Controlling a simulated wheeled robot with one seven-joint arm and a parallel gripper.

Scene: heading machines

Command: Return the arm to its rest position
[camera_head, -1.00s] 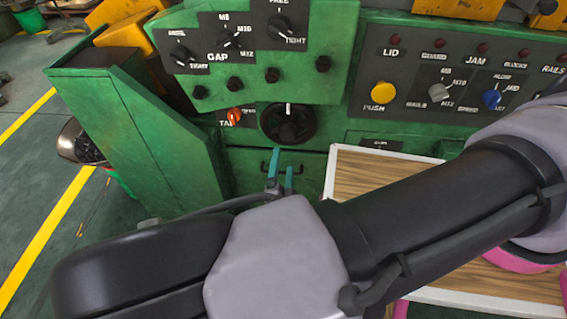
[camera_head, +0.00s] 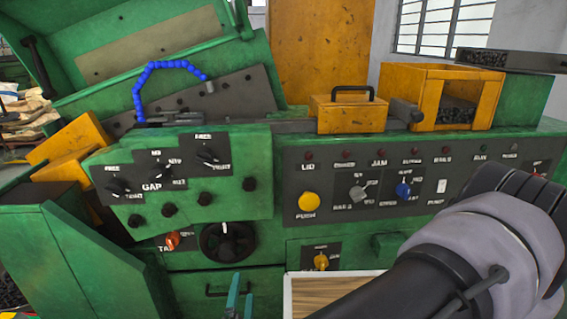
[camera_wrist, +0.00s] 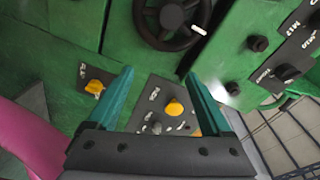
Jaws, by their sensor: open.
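My gripper (camera_wrist: 157,92) shows in the wrist view with its two teal fingers spread apart and nothing between them. In the head view its fingertips (camera_head: 240,293) show at the bottom edge, in front of the green machine (camera_head: 280,190) and below the black handwheel (camera_head: 228,242). My arm crosses the lower right of the head view. The wrist view faces the machine front at a tilt, with the handwheel (camera_wrist: 172,18) at the top and a yellow knob (camera_wrist: 174,107) beyond the fingers. The fingers appear apart from the panel.
A wooden-topped table with a white rim (camera_head: 288,295) stands in front of the machine, partly behind my arm. A green slanted housing (camera_head: 90,260) juts out at the left. Knobs and a yellow push button (camera_head: 309,202) stick out of the panels. An orange box (camera_head: 348,113) sits on top.

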